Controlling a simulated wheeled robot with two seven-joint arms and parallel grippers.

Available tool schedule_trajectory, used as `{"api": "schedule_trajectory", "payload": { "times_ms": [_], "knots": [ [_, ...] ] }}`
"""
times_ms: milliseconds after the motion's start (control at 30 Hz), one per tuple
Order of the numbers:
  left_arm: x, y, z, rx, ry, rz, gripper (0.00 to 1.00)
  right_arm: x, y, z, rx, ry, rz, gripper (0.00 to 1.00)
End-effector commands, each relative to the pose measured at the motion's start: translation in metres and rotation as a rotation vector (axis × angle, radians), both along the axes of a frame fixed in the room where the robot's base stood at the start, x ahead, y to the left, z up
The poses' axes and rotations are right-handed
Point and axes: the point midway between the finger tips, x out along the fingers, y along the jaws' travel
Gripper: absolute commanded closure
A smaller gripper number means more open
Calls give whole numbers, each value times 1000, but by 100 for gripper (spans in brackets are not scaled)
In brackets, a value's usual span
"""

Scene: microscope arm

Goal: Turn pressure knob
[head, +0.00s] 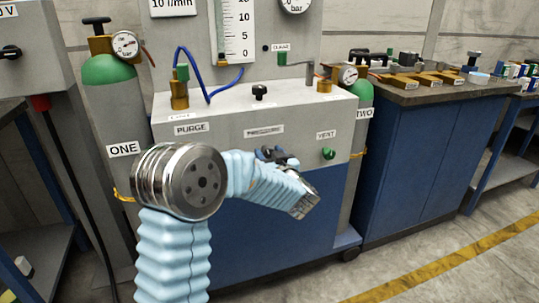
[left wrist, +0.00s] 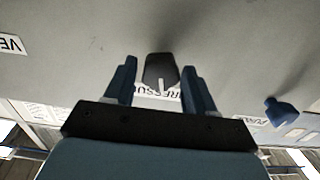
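The pressure knob shows in the left wrist view as a black knob (left wrist: 160,68) with a white pointer mark. The PRESSURE label (left wrist: 184,91), upside down there, is partly covered by it. My left gripper (left wrist: 160,78) is open, with one blue finger on each side of the knob. Narrow gaps show between fingers and knob; I cannot tell their depth. In the head view my left gripper (head: 275,154) is at the panel front, just below the PRESSURE label (head: 263,131), and hides the knob. My right gripper is not in view.
A green knob (head: 328,153) sits under the right label on the panel. A blue knob (left wrist: 281,112) is near the PURGE label (left wrist: 255,121). Gas cylinders ONE (head: 115,105) and TWO (head: 362,100) flank the cabinet. A blue workbench (head: 425,160) stands right.

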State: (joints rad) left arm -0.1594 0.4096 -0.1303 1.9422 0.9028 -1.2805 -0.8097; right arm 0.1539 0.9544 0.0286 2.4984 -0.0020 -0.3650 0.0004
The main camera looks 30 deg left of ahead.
Motion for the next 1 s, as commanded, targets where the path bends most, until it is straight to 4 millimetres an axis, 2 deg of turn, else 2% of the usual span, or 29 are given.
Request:
{"api": "schedule_trajectory", "payload": {
  "times_ms": [33, 267, 367, 633, 933, 967, 1000],
  "knots": [
    [0, 0, 0, 0, 0, 0, 53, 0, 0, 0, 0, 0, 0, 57],
    [0, 0, 0, 0, 0, 0, 89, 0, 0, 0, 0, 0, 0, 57],
    [0, 0, 1, 4, 5, 0, 89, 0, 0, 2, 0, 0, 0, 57],
    [1, -1, 5, 101, 119, -1, 89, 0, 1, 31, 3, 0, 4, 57],
    [0, -1, 1, 115, 132, -1, 90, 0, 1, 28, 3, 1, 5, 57],
    [0, -1, 1, 115, 132, -1, 54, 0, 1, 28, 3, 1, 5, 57],
    [0, -1, 1, 115, 131, 0, 48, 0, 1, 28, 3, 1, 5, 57]
  ]
}}
